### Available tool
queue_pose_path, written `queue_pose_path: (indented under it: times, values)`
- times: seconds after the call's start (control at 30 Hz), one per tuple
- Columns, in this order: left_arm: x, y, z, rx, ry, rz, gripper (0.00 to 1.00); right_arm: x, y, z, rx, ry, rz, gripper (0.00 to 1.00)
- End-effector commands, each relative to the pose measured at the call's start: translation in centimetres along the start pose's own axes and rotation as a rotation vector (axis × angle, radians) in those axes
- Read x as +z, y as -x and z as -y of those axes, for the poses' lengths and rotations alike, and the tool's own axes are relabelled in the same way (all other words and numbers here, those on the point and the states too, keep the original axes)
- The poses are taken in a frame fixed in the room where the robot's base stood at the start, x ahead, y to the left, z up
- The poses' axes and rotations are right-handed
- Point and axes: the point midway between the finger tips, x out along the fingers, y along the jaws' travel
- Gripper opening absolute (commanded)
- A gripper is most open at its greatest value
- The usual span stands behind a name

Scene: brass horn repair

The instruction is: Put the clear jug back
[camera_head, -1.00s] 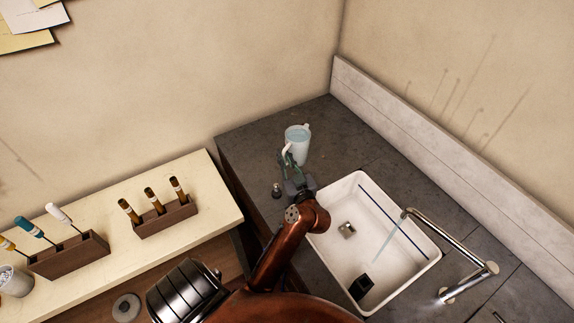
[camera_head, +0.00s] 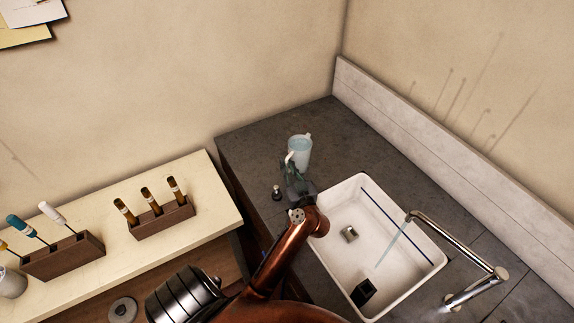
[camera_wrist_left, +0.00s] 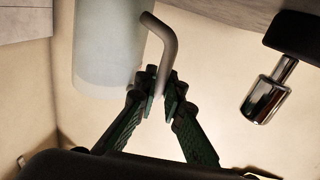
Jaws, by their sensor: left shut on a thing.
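The clear jug (camera_head: 301,153) is over the dark counter near its back corner, behind the sink, and looks roughly upright. I cannot tell whether its base touches the counter. It also shows in the left wrist view (camera_wrist_left: 105,50), with its bent handle (camera_wrist_left: 166,42). My left gripper (camera_head: 291,168) is at the near side of the jug, shut on the handle; in the left wrist view the green-padded fingers (camera_wrist_left: 163,96) close around the handle's end. My right gripper is not in view.
A white sink (camera_head: 336,220) holds a small black block (camera_head: 364,291); a chrome tap (camera_head: 455,243) runs water into it. A small metal-topped item (camera_head: 277,193) stands left of my gripper. Tool racks (camera_head: 163,219) sit on the pale shelf. The counter right of the jug is clear.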

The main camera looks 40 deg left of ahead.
Motion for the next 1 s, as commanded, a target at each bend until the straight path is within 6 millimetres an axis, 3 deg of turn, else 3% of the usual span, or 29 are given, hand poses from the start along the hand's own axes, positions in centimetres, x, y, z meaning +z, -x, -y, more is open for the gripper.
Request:
queue_pose_path:
  times: [0.07,0.1,0.33,0.67,1.0]
  values:
    - [-0.2,0.0,0.0,0.001,0.003,-0.005,0.00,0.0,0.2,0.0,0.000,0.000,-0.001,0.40]
    - [0.1,0.0,0.0,0.000,0.000,0.000,0.10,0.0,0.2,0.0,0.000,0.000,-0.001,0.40]
    - [0.1,0.0,0.0,0.000,0.000,-0.001,0.26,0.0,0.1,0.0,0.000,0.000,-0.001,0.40]
    - [0.0,0.1,0.0,0.000,0.001,0.000,0.26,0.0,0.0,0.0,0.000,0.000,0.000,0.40]
    - [-0.1,5.2,0.0,0.000,0.000,0.002,0.26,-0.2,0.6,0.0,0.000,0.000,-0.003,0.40]
